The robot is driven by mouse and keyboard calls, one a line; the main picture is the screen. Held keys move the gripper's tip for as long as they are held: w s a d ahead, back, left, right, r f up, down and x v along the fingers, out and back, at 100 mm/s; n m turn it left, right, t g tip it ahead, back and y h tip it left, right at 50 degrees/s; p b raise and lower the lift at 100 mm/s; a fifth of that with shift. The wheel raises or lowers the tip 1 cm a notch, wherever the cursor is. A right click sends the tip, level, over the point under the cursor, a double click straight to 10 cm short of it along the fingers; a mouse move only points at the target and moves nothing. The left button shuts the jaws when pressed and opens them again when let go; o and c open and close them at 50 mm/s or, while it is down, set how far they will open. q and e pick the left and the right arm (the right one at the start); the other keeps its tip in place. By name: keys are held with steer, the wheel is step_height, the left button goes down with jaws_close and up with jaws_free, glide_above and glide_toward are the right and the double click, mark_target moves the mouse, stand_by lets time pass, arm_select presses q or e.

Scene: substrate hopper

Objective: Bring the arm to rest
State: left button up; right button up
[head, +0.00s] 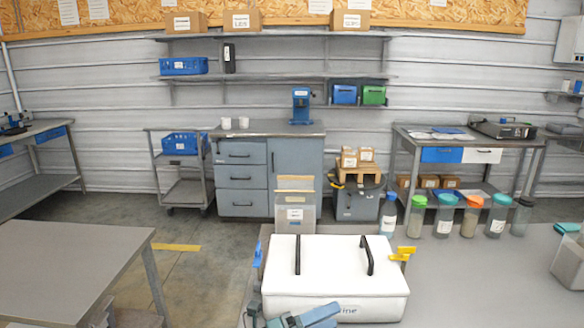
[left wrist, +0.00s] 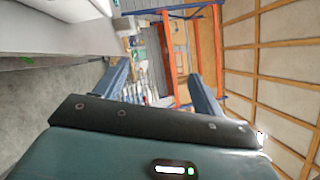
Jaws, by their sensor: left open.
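My left gripper (head: 318,316) shows at the bottom edge of the head view, in front of a white lidded box. Only part of it is in the picture. In the left wrist view its two blue-grey fingers (left wrist: 162,84) stand wide apart with nothing between them. The white box (head: 330,275) has two black handles on its closed lid, a yellow latch (head: 403,254) on the right and a blue latch (head: 257,255) on the left. I cannot tell whether the gripper touches the box. My right gripper is in neither view.
The box stands on a grey table (head: 470,285). Several bottles with coloured lids (head: 444,215) line its back edge. The left wrist view shows orange racking (left wrist: 168,55).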

arm_select(q)
steer(key=s+a+f+n+t+y, duration=0.2)
steer(key=s+a+f+n+y, duration=0.5)
steer(key=n, duration=0.9)
steer(key=s+a+f+n+t+y, duration=0.1)
steer(key=s+a+f+n+y, duration=0.7)
steer(key=s+a+n, duration=0.5)
step_height(320, 180, down, 2)
steer(key=n, duration=0.4)
steer(key=shift+s+a+t+p, duration=0.15)
steer(key=shift+s+t+p, duration=0.15)
steer(key=shift+t, duration=0.1)
